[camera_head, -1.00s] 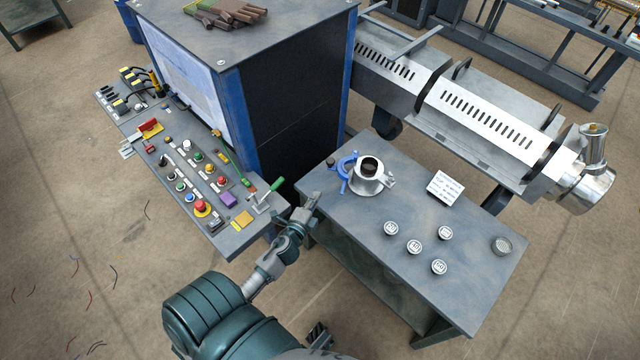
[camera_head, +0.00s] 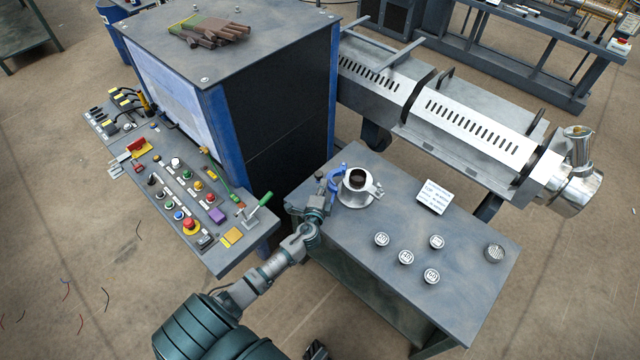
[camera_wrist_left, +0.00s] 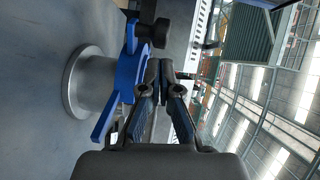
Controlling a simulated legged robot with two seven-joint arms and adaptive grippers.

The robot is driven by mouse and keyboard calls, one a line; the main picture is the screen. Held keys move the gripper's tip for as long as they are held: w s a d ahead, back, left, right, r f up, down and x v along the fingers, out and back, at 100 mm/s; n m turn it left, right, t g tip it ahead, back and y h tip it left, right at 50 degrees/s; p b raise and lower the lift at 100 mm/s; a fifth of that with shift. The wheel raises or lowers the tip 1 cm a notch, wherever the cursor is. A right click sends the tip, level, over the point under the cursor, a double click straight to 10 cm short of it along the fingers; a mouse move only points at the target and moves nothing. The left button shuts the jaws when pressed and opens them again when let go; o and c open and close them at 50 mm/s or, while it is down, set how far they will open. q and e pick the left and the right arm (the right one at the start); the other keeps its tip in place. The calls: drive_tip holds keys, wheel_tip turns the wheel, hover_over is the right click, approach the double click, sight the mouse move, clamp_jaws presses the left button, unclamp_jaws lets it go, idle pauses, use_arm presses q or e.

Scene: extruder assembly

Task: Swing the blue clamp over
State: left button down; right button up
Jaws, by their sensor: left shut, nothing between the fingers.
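The blue clamp (camera_head: 336,182) is a curved blue piece at the left side of a metal flanged cylinder (camera_head: 357,189) with a dark opening, on the grey table. My left gripper (camera_head: 323,178) is shut and empty, close to the clamp's left side. In the left wrist view the fingertips (camera_wrist_left: 160,66) are together beside the blue clamp (camera_wrist_left: 126,75), just below a dark knob on it. The flanged cylinder (camera_wrist_left: 88,82) stands to the left there. I cannot tell whether the fingers touch the clamp.
The grey table (camera_head: 440,310) also holds several round caps (camera_head: 406,257) and a white label card (camera_head: 434,196). A control panel (camera_head: 190,190) with a green-handled lever is to the left. A steel barrel machine (camera_head: 460,125) runs behind.

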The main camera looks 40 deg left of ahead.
sight(316, 174)
use_arm(q)
drive_tip(key=shift+w+a+f, duration=0.15)
drive_tip(key=shift+w+a, duration=0.05)
drive_tip(key=shift+a, duration=0.6)
drive_tip(key=shift+a+f, duration=0.15)
drive_tip(key=shift+a, duration=0.7)
drive_tip(key=shift+w+a+r+b, duration=0.25)
drive_tip(key=shift+a+r+b, duration=0.1)
drive_tip(key=shift+a+r, duration=0.1)
use_arm(e)
drive_tip(key=shift+d+r, duration=0.85)
drive_tip(key=shift+r, duration=0.1)
